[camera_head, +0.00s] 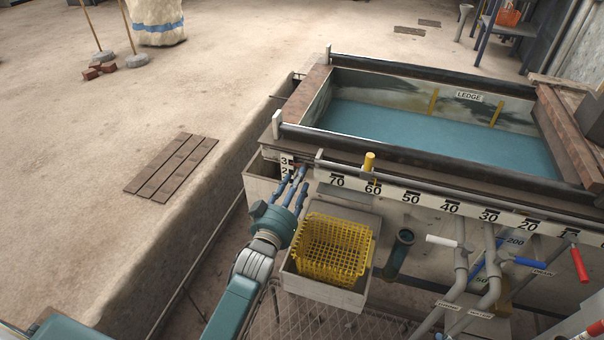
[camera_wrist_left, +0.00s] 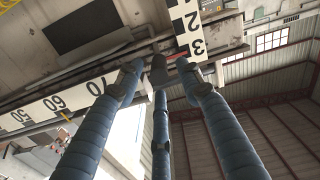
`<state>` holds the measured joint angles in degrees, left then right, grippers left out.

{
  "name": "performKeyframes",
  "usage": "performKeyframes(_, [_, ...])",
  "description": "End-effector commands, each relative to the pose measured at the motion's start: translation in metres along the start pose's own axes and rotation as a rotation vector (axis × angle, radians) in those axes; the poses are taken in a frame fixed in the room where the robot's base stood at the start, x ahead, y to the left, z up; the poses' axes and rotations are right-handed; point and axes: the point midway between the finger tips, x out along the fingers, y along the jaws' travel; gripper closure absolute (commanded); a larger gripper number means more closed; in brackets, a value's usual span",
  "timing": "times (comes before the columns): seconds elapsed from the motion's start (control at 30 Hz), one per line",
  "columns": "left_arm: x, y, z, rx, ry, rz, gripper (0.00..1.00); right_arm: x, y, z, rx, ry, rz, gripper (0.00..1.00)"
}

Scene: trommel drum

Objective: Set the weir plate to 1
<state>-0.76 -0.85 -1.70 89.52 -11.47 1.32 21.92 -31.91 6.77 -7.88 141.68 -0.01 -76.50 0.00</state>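The vertical number scale (camera_head: 286,166) is on the near left corner of the tank, with 3 and 2 showing. In the left wrist view the scale (camera_wrist_left: 190,30) has a red mark beside it near the 3. A grey tab (camera_wrist_left: 158,72), possibly the weir plate's handle, sits close to that mark. The 1 is hard to make out. My left gripper (camera_head: 297,174) is at this corner, just below and beside the scale. In the left wrist view its three blue fingers (camera_wrist_left: 158,75) are spread around the grey tab, with gaps visible. My right gripper is out of view.
A horizontal scale (camera_head: 430,203) runs along the tank front, with a yellow slider (camera_head: 369,162) near 60. A yellow basket (camera_head: 333,249) in a tray is right of my left arm. Pipes with white, blue and red handles (camera_head: 579,264) are farther right. Open floor lies left.

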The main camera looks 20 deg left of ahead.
Motion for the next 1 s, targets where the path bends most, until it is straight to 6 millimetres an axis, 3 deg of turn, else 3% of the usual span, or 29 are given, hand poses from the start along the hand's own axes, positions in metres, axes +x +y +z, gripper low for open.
performKeyframes(0.2, [0.028, 0.0, 0.001, 0.002, 0.0, 0.0, 0.63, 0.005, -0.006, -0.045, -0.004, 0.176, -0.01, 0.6])
performKeyframes(0.4, [0.043, 0.0, 0.001, 0.002, -0.001, 0.0, 0.63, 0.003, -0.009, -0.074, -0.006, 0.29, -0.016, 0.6])
performKeyframes(0.83, [0.05, 0.0, 0.0, 0.001, -0.001, 0.0, 0.63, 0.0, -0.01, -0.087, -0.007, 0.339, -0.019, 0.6])
performKeyframes(0.87, [0.05, 0.0, 0.0, 0.001, -0.001, 0.0, 0.65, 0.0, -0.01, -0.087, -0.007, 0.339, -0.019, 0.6])
performKeyframes(1.0, [0.049, 0.0, 0.001, 0.001, -0.001, 0.0, 0.93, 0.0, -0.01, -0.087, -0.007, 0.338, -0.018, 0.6])
